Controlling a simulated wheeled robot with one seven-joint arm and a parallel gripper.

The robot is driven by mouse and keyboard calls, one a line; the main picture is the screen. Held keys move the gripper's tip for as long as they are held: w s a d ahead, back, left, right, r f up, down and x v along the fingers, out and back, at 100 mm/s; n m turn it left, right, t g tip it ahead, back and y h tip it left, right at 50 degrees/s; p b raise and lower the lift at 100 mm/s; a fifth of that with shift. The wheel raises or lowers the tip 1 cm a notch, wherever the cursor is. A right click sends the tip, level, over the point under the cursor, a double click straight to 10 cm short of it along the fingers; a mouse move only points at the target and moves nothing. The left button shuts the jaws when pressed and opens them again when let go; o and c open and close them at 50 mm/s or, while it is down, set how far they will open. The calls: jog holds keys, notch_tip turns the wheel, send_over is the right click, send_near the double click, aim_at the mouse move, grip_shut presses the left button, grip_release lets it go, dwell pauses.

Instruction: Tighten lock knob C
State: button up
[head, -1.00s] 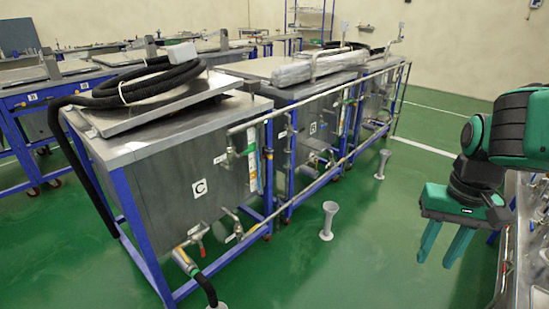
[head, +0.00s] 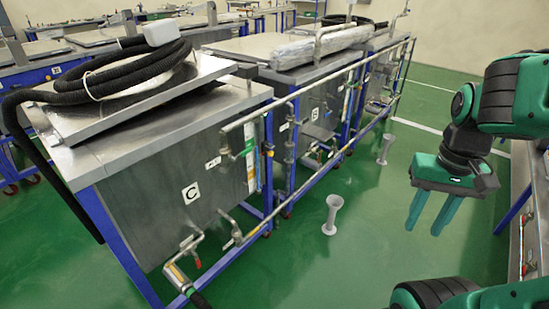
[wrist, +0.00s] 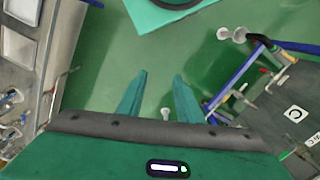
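The metal tank marked C (head: 150,200) stands at the left on a blue frame, with its C label (head: 191,193) on the side facing the aisle. My gripper (head: 424,228) hangs over the aisle at the right, far from the tank. Its two green fingers are apart with nothing between them. They also show in the wrist view (wrist: 160,75), with the C label (wrist: 296,114) off to the right.
A pipe rail (head: 300,95) and a valve with a red handle (head: 194,252) are on the tank's aisle side. Grey floor stands (head: 331,214) (head: 385,148) stand in the green aisle. A metal bench (wrist: 25,70) lines the other side. The aisle floor between is mostly clear.

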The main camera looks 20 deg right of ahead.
jog(key=shift+o, duration=0.2)
jog(key=shift+s+r, duration=0.2)
jog(key=shift+s, duration=0.1)
jog(key=n+t+y, duration=0.9)
jog(key=n+t, duration=0.4)
jog(key=t, duration=0.3)
send_near(272, 154)
jog(key=x, duration=0.8)
jog(key=shift+c, duration=0.2)
